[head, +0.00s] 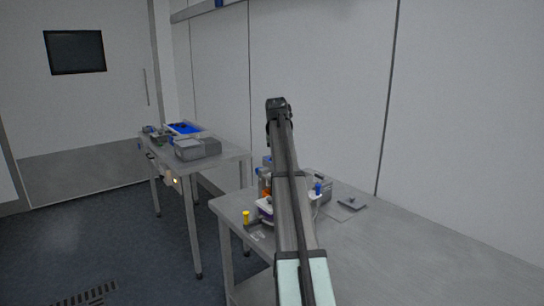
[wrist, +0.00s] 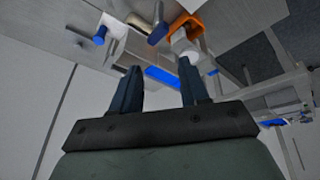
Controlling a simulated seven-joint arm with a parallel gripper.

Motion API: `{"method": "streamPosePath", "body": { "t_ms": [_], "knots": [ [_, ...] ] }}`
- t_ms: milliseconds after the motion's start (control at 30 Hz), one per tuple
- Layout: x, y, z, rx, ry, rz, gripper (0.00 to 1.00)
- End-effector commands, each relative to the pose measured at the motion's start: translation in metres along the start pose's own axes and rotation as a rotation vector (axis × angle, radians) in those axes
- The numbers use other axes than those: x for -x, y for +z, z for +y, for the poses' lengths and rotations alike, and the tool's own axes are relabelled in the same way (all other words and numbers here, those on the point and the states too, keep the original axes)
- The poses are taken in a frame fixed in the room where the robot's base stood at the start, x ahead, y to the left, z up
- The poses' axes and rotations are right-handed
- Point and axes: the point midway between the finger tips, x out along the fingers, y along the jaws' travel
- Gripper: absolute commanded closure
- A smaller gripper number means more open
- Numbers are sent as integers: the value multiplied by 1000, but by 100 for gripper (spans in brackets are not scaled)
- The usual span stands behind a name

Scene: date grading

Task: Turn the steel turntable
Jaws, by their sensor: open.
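I cannot make out the steel turntable for sure in either view; my own arm covers the middle of the near table in the head view. My gripper (wrist: 159,68) shows in the wrist view with its two dark fingers apart and nothing between them. In the head view its fingers cannot be made out. Beyond the fingers, the wrist view shows an orange part (wrist: 184,24) and a blue-topped piece (wrist: 158,33), apparently upside down.
The near steel table (head: 410,250) has clear room at right. On it stand a yellow-topped peg (head: 246,217), a blue-knobbed piece (head: 318,188) and a flat grey plate (head: 353,205). A second table (head: 234,155) behind holds grey boxes (head: 198,149) and a blue tray (head: 184,128).

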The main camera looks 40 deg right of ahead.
Motion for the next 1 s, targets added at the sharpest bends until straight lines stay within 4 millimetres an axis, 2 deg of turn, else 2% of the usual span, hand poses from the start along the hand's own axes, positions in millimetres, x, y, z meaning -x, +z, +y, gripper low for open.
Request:
{"method": "streamPosePath", "body": {
  "t_ms": [700, 1000],
  "knots": [
    [3, 8, -35, 618, -195, 18, 55],
    [6, 8, -36, 706, -285, 46, 55]
  ]
}}
